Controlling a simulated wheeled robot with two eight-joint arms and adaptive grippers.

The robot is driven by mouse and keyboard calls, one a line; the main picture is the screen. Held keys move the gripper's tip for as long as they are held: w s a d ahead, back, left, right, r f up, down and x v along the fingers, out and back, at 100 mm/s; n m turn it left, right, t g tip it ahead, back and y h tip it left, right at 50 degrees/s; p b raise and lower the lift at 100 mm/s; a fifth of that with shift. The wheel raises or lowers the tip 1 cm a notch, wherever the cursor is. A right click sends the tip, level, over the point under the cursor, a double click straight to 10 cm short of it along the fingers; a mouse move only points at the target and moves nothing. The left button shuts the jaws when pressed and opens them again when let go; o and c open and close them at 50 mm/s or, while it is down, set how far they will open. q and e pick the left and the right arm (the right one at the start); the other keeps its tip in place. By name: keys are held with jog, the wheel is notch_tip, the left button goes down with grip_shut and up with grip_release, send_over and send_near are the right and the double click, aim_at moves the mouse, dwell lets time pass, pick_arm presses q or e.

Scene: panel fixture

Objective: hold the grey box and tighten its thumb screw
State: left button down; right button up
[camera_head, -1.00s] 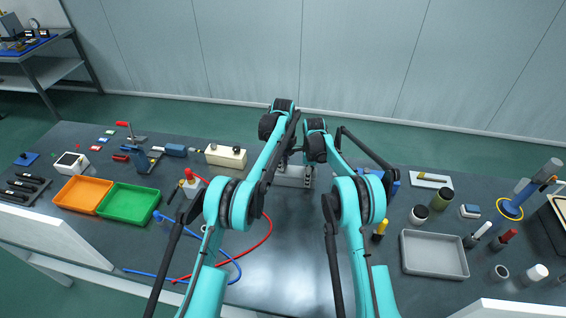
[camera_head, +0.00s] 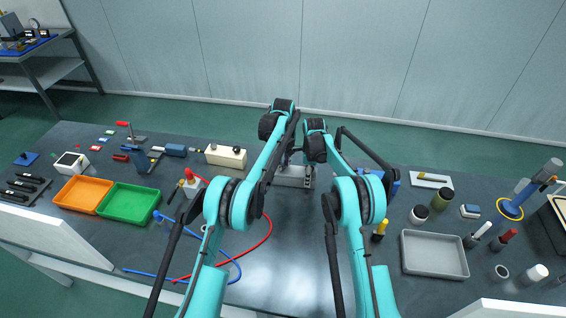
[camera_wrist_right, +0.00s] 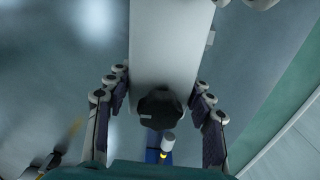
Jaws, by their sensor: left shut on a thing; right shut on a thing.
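The grey box (camera_head: 292,178) lies on the bench in the middle of the head view, partly covered by my arms. My left gripper (camera_head: 287,157) is shut on the grey box from above, its fingertips mostly hidden by the arm. In the right wrist view, the box (camera_wrist_right: 170,45) runs up from the middle as a pale block. The dark thumb screw (camera_wrist_right: 160,107) is at its near end. My right gripper (camera_wrist_right: 160,84) has one finger on each side of the thumb screw and is shut on it; the exact contact is hard to see.
An orange tray (camera_head: 66,208) and a green tray (camera_head: 112,219) stand at left. Red and blue hoses (camera_head: 236,262) lie near my left arm. A blue object (camera_head: 393,186) is just right of my right gripper. A grey tray (camera_head: 408,266) and several bottles stand at right.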

aim_at(283, 166)
pick_arm(q)
jog(key=c, duration=1.3)
grip_release()
jog(key=shift+r, duration=0.15)
notch_tip(283, 166, up, 12)
jog(key=shift+f, duration=0.15)
